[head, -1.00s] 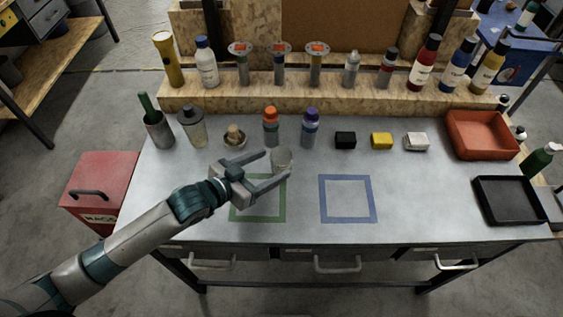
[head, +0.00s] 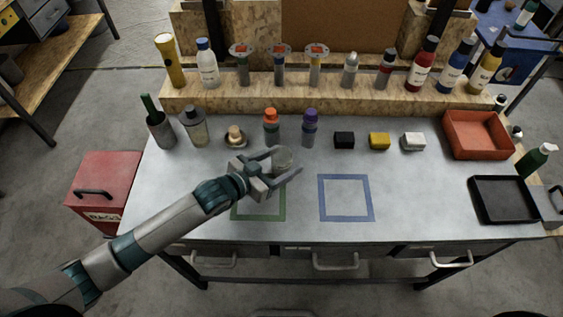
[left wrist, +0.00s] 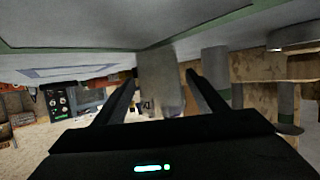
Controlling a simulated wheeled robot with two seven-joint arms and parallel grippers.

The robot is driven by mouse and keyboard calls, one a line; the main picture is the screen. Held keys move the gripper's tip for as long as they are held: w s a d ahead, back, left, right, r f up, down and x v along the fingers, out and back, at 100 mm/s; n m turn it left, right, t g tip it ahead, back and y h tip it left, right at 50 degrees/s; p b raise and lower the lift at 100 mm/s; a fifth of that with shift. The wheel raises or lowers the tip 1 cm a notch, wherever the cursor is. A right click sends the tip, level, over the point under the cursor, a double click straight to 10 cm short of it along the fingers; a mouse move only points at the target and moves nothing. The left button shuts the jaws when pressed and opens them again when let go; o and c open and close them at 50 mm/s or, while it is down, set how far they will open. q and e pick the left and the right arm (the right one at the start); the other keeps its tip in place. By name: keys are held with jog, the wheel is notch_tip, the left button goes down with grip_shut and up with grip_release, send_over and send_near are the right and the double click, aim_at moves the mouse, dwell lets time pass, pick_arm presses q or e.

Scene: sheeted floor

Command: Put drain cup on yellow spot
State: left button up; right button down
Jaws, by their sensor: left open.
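A small grey cup (head: 282,157), which I take as the drain cup, stands on the grey table just behind the green square outline (head: 268,218). My left gripper (head: 288,159) is open, with one finger on each side of the cup. In the left wrist view the cup (left wrist: 160,85) shows between the two dark fingers; contact cannot be told. I see no plain yellow spot on the table; a yellow block (head: 379,141) stands at the back right, and a blue square outline (head: 347,219) lies right of the green one. My right gripper is not in view.
An orange-capped bottle (head: 271,127), a purple-capped bottle (head: 310,128) and a small brown-topped item (head: 235,136) stand close behind the gripper. A black block (head: 344,140) and white block (head: 413,141) flank the yellow one. A red bin (head: 478,135) and black tray (head: 505,200) are at right.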

aim_at(285, 155)
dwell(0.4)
pick_arm(q)
jog(key=c, duration=1)
jog(key=shift+c, duration=1.1)
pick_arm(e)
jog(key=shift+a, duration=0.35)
pick_arm(q)
jog(key=shift+r, duration=0.1)
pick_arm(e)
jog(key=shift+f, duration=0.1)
